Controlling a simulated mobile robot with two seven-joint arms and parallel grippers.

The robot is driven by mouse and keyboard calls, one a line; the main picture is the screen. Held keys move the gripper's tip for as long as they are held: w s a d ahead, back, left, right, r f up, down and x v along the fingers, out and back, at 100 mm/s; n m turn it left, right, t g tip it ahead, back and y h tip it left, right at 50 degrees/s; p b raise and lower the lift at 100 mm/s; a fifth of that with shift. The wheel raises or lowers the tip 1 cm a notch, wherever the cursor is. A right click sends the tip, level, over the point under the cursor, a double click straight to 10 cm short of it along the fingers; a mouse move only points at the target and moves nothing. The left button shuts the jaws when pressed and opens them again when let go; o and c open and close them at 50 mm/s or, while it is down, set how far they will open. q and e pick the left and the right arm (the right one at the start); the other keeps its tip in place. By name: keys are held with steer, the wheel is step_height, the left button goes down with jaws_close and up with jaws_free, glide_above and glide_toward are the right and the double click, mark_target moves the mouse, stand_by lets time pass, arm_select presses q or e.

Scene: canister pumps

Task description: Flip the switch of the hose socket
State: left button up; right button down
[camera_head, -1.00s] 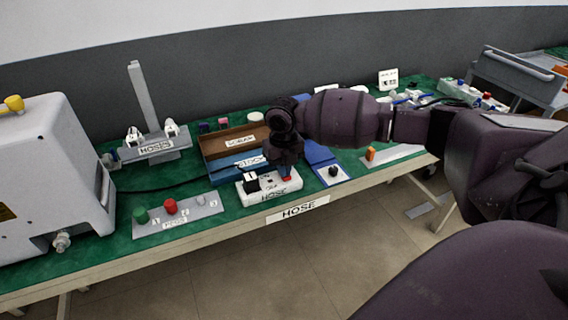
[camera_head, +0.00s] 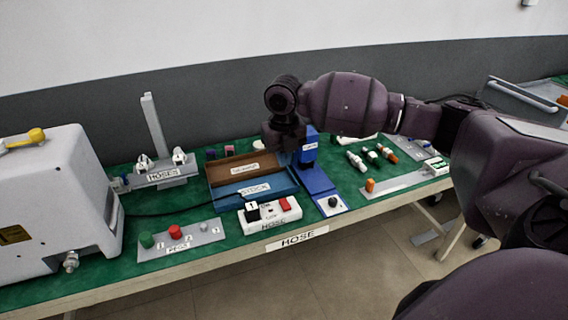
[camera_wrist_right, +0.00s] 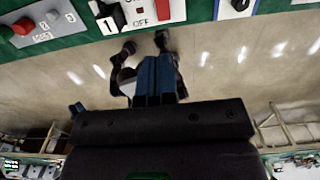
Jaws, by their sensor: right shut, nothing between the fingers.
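The white hose socket (camera_head: 270,216) sits at the front edge of the green table, above a HOSE label. A black plug marked 1 (camera_head: 266,210) is in its left part, and its red switch (camera_head: 285,204) is at the right end. In the right wrist view the red switch (camera_wrist_right: 163,9) shows at the top edge beside the word OFF; its tilt is hard to read. My right gripper (camera_head: 285,150) is raised above and behind the socket, apart from it. It is shut and empty; its fingers (camera_wrist_right: 155,76) are together. My left gripper is out of view.
A plate with green, red and grey knobs (camera_head: 182,238) lies left of the socket. Brown and blue trays (camera_head: 252,190) stand behind it. A blue stand with a black knob (camera_head: 332,203) is close on its right. A grey machine (camera_head: 55,200) fills the far left.

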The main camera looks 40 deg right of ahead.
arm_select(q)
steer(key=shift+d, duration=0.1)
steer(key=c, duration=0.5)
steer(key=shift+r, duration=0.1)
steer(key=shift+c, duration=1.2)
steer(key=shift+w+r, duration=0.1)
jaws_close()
arm_select(e)
steer(key=w+a+m+t+y, duration=0.2)
steer(key=w+a+m+t, duration=0.5)
steer(key=m, duration=0.4)
steer(key=s+a+f+m+t+y, duration=0.3)
steer(key=a+f+m+t, duration=0.1)
steer(key=a+m, duration=0.25)
steer(key=s+d+f+m+h, duration=0.2)
steer(key=s+f+m, duration=0.5)
steer(key=s, duration=0.8)
steer(key=s+d+f+m+h, duration=0.3)
steer(key=s+f+m, duration=0.4)
steer(key=s+f, duration=0.7)
steer(key=shift+s+d+m, duration=0.3)
steer(key=shift+s+m, duration=0.05)
steer(key=shift+s, duration=0.7)
